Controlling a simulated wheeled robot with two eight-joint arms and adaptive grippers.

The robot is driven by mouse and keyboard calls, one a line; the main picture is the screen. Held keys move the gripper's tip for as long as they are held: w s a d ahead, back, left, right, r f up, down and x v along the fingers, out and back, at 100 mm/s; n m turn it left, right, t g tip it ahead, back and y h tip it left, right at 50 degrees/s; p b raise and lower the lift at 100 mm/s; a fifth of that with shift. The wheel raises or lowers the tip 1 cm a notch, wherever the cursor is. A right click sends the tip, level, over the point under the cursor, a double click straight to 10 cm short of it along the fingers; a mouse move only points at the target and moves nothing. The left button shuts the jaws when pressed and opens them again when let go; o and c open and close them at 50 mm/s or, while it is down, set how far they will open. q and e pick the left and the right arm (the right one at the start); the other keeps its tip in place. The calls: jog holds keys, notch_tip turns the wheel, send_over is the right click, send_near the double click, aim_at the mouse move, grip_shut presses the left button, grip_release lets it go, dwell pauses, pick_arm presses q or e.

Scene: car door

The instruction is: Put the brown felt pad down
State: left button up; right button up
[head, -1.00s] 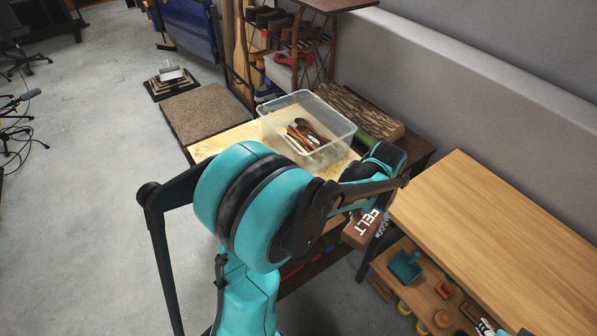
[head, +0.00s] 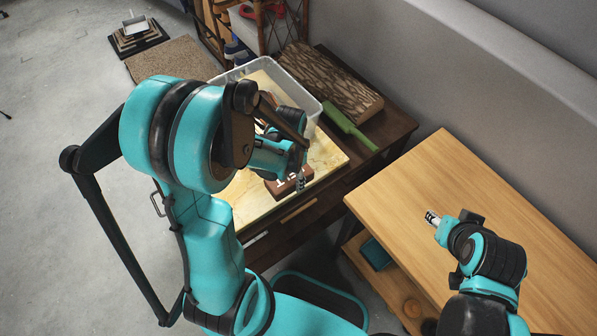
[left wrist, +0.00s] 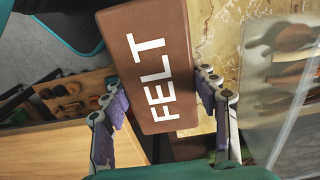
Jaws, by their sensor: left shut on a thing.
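The brown felt pad (head: 288,184) is a block marked FELT in white letters. It also shows large in the left wrist view (left wrist: 146,28). My left gripper (head: 300,181) is shut on it, with a finger at each side of the pad in the left wrist view (left wrist: 163,98). The pad is at the front right edge of the yellowish stone-like top (head: 328,150). I cannot tell whether it touches that top. My right gripper (head: 432,218) is over the wooden table, small in view, and its jaw opening is unclear.
A clear plastic box (head: 312,103) stands behind the pad, with part of it hidden by my left arm. A green-handled tool (head: 350,126) and a bark-textured block (head: 330,82) lie behind right. The wooden table (head: 445,180) on the right has a bare top.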

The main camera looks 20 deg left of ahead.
pick_arm(q)
jog(key=w+f, duration=0.1)
jog(key=w, duration=0.1)
jog(key=w+f+b, duration=0.1)
jog(key=w+f, duration=0.1)
jog(key=w, duration=0.1)
jog(key=w+f+b, duration=0.1)
jog(key=w, duration=0.1)
jog(key=shift+w+a+f, duration=0.35)
jog(key=shift+a+f, duration=0.05)
notch_tip(320, 180, down, 4)
jog(key=shift+f+b, duration=0.1)
jog(key=shift+b, duration=1.15)
jog(key=shift+f, duration=0.1)
jog(key=o, duration=1.4)
jog(key=shift+o, duration=0.2)
